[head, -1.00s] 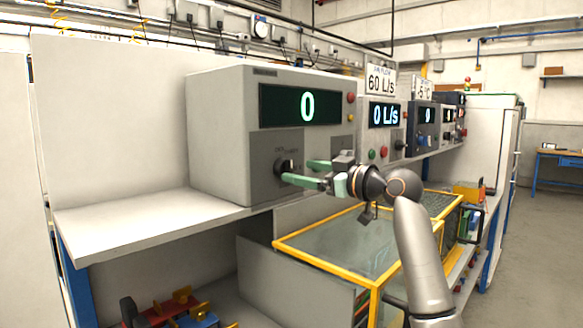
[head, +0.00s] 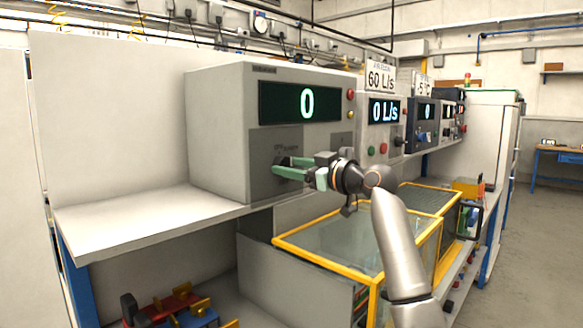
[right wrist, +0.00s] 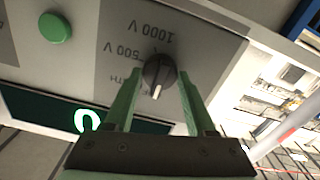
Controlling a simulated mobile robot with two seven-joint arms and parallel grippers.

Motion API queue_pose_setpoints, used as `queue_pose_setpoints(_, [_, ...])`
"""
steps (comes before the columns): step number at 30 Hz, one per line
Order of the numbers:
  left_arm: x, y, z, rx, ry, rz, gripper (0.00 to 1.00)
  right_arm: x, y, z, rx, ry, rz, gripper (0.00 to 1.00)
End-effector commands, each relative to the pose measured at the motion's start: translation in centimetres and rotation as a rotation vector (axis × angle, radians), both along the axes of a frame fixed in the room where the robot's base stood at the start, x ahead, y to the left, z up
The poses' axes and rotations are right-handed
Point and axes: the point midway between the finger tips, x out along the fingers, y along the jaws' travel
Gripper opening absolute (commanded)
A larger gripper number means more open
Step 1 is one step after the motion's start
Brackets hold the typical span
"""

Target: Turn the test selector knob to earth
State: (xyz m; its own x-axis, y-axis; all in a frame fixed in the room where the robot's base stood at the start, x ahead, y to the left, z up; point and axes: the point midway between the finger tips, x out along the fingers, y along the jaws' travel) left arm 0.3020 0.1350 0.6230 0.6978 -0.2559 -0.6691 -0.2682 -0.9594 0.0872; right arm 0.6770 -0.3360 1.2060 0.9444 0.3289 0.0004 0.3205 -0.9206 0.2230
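The test selector knob (right wrist: 159,73) is a dark round dial with a white pointer mark on the front of a grey tester (head: 218,125). In the right wrist view, which is upside down, the pointer aims at the lower edge. Labels "1000 V", "500 V" and part of a word ending in "TH" show around it; another label is partly hidden. My right gripper (head: 274,167) has its two green fingers open, one on each side of the knob; I cannot tell whether they touch it. In the head view the fingers mostly hide the knob. My left gripper is not in view.
The tester's display (head: 300,103) reads 0. A green button (right wrist: 55,27) is on the panel. The tester stands on a white bench (head: 130,222) with free room at its left. A yellow-framed tank (head: 340,245) stands below my right arm. More instruments line the bench to the right.

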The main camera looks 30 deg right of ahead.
Motion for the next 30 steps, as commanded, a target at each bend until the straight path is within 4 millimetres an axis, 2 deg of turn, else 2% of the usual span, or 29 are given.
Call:
queue_pose_setpoints(2, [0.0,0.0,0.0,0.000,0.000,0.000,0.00,0.0,0.0,0.0,0.000,0.001,0.000,0.42])
queue_pose_setpoints(13, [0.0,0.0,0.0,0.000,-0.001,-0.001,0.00,0.0,0.0,-0.1,0.000,0.001,0.001,0.01])
queue_pose_setpoints(22, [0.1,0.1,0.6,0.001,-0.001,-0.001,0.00,0.0,0.0,0.0,0.034,0.015,0.000,0.00])
queue_pose_setpoints(30, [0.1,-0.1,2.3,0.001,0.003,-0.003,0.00,0.0,0.0,0.3,0.186,0.068,0.001,0.00])
